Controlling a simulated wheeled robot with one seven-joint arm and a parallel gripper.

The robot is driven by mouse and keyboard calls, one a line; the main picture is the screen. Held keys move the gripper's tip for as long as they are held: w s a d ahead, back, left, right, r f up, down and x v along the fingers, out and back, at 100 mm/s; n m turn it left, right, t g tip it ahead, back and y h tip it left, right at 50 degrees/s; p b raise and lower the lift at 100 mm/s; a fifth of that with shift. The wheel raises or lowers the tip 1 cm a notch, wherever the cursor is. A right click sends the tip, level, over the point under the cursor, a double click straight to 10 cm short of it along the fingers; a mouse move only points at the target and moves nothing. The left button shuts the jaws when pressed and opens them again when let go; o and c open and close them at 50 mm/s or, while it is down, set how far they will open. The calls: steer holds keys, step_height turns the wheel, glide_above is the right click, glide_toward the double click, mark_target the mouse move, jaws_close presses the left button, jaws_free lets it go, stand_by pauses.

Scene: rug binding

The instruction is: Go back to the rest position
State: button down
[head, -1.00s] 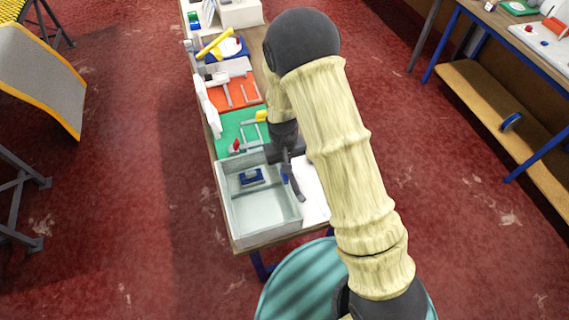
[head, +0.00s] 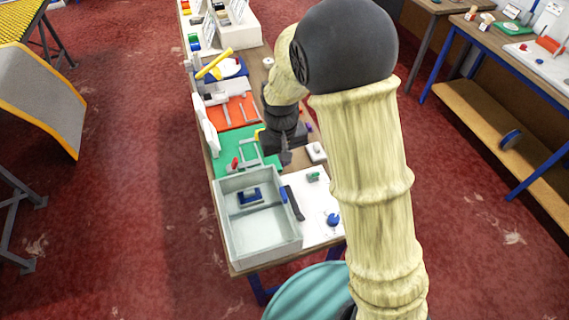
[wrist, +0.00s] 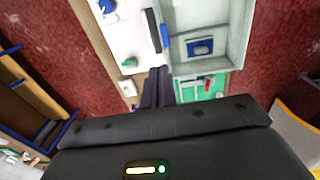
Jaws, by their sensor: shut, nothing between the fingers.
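My gripper (head: 286,157) hangs over the workbench, above the area between the green board (head: 232,145) and the white sheet (head: 313,232). Its fingers are shut and hold nothing. In the wrist view the dark fingers (wrist: 155,85) point towards the gap between the grey tray (wrist: 238,38) and the white sheet. My arm covers part of the right side of the bench in the head view.
The grey tray (head: 232,258) holds a blue item (head: 248,197). A black bar with a blue part (head: 295,203) lies along its right rim. A blue knob (head: 333,220) and a green piece (head: 313,177) are on the sheet. Red floor is open to the left.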

stand_by(0.4)
steer(key=s+d+r+m+t+b, duration=0.1)
steer(key=s+d+m, duration=0.1)
steer(key=s+d, duration=0.4)
steer(key=s+d+r+m+t+b, duration=0.1)
steer(key=s+d, duration=0.4)
steer(key=d, duration=0.5)
steer(key=shift+s+d+r+m+y+b, duration=0.3)
steer(key=shift+s+r+m+b, duration=0.15)
steer(key=shift+b, duration=0.3)
steer(key=shift+f, duration=0.1)
